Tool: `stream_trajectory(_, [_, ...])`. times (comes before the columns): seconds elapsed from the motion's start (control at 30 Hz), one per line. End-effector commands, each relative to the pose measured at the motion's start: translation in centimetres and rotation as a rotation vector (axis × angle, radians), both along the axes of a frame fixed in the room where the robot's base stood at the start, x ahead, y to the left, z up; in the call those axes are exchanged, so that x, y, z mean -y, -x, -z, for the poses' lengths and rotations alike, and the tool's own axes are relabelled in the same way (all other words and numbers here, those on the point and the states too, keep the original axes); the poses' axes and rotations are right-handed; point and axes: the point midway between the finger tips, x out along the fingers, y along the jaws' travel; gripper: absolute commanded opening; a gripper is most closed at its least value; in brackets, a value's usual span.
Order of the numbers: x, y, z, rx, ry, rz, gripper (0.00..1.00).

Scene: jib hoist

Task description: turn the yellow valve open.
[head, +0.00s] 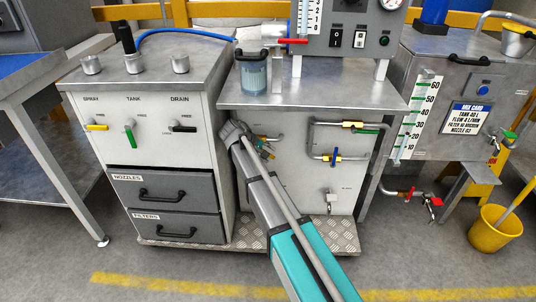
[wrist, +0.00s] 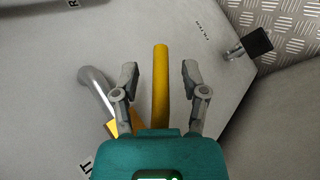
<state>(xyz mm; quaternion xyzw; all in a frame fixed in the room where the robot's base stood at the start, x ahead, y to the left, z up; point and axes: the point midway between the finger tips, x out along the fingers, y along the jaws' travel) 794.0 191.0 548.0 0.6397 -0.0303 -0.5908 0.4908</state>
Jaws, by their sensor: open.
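In the wrist view, a yellow valve lever (wrist: 161,80) stands between the two fingers of my gripper (wrist: 160,72). The fingers are apart, with a visible gap on each side of the lever. The lever's lower end is hidden behind my teal gripper body. In the head view, my gripper (head: 267,148) is small and partly behind my own arm, at the front panel of the middle cabinet (head: 290,185). The lever is hard to make out there.
In the wrist view, a grey bent pipe (wrist: 97,92) runs left of the fingers. In the head view, a blue-handled valve (head: 335,156) and a green-handled valve (head: 367,130) sit right of my gripper. Another yellow handle (head: 97,127) is on the left cabinet.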

Motion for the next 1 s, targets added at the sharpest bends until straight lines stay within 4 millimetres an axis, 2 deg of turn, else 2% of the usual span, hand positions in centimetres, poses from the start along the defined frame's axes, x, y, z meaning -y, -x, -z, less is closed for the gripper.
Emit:
stream_trajectory(0.03, [0.0,0.0,0.0,0.0,0.0,0.0,0.51])
stream_trajectory(0.17, [0.3,0.2,0.0,0.0,-0.004,0.004,0.27])
stream_trajectory(0.3, [1.6,1.1,0.1,-0.004,-0.026,0.029,0.01])
stream_trajectory(0.47, [4.5,3.3,0.4,-0.015,-0.089,0.086,0.0])
stream_trajectory(0.57, [7.1,5.6,0.8,-0.025,-0.156,0.144,0.0])
stream_trajectory(0.8, [13.7,13.4,1.6,-0.051,-0.386,0.346,0.0])
stream_trajectory(1.0, [17.3,20.0,1.7,-0.065,-0.58,0.517,0.0])
